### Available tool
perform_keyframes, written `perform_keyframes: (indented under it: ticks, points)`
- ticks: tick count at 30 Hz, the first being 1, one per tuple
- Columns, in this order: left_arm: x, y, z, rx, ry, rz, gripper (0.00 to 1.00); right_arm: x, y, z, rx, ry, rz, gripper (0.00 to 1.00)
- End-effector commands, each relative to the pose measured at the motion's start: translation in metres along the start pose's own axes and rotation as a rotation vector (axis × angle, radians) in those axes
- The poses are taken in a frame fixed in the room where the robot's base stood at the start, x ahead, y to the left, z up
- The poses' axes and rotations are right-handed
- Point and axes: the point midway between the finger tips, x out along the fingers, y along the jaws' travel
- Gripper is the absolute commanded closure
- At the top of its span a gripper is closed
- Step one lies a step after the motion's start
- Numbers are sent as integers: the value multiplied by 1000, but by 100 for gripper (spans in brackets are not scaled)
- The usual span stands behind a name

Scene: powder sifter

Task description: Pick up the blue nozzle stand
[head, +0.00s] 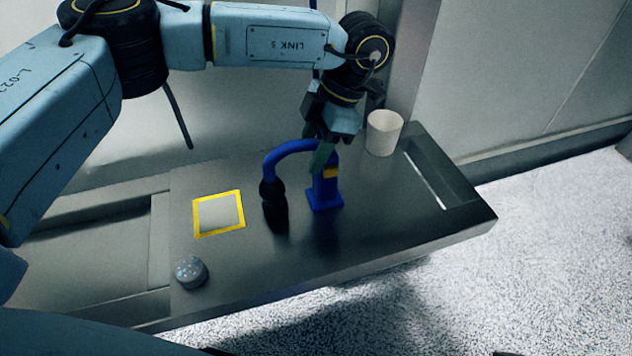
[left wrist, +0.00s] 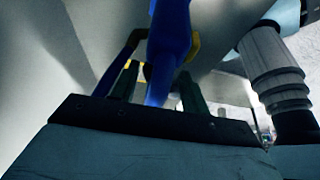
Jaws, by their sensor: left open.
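The blue nozzle stand (head: 326,196) stands upright on the dark table, with a square blue base and a curved blue arm (head: 291,147) that bends left and down to a black nozzle (head: 275,203). My left gripper (head: 317,150) comes down from above at the top of the stand's post. Its dark green fingers are open and lie close to the post; contact cannot be told. In the left wrist view the blue post (left wrist: 168,50) shows between the two fingers (left wrist: 156,84). My right gripper is not in view.
A yellow-framed square (head: 240,212) lies on the table left of the nozzle. A small grey round piece (head: 190,272) sits near the front edge. A white cup (head: 384,132) stands behind and right of the stand. The table (head: 400,225) is bare at the right front.

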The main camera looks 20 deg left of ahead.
Motion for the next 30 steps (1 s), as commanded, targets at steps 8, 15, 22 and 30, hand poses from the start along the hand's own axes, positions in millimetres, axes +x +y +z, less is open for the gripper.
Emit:
perform_keyframes:
  ticks: [8,15,22,30]
  points:
    - [5,0,0,-2,-2,1,55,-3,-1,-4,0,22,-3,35]
    - [4,0,0,-1,-2,1,82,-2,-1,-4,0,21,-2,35]
    - [4,0,0,-1,-2,1,100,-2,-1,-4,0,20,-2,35]
    - [3,0,0,-1,-4,2,100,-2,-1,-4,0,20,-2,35]
